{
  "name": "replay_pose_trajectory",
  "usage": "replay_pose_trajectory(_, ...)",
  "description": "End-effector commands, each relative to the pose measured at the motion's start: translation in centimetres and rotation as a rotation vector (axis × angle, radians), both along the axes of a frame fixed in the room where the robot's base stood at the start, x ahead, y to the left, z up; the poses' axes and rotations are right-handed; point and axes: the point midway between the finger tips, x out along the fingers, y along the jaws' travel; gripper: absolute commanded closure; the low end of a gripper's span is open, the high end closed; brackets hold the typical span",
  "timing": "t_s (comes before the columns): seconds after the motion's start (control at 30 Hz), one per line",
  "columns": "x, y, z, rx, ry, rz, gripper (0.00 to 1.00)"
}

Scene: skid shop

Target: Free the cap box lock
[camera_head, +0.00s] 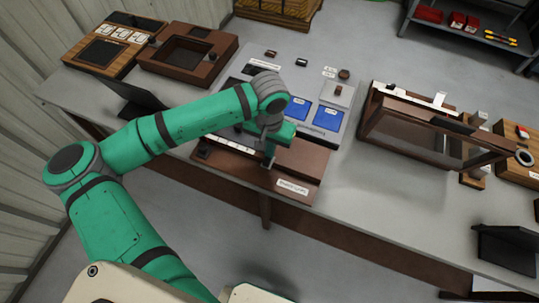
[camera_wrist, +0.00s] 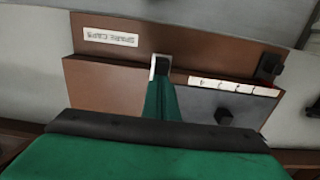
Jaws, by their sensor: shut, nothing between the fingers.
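The cap box (camera_head: 300,165) is a low brown box on the bench. Its front label reads like "SPARE CAPS" in the wrist view (camera_wrist: 111,37). A white marked strip (camera_wrist: 232,86) runs along its edge, with a black knob (camera_wrist: 268,67) at the strip's end; that knob also shows in the head view (camera_head: 204,151). I cannot tell which part is the lock. My gripper (camera_head: 269,161) is shut and empty, pointing down at the box; its tip (camera_wrist: 160,67) appears over the front edge. Contact is unclear.
Behind the box, a grey board (camera_head: 318,122) carries blue pads and small parts. A brown open-framed case (camera_head: 432,137) stands to the right. A brown tray box (camera_head: 188,55) sits at the far left. The grey bench between box and case is clear.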

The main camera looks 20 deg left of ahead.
Motion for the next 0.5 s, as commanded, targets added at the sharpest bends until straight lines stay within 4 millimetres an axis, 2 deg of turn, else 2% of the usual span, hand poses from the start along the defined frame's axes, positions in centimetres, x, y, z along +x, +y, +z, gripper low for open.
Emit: replay_pose_trajectory(0.5, -0.89, -0.09, -0.01, -0.001, 0.001, -0.003, 1.00)
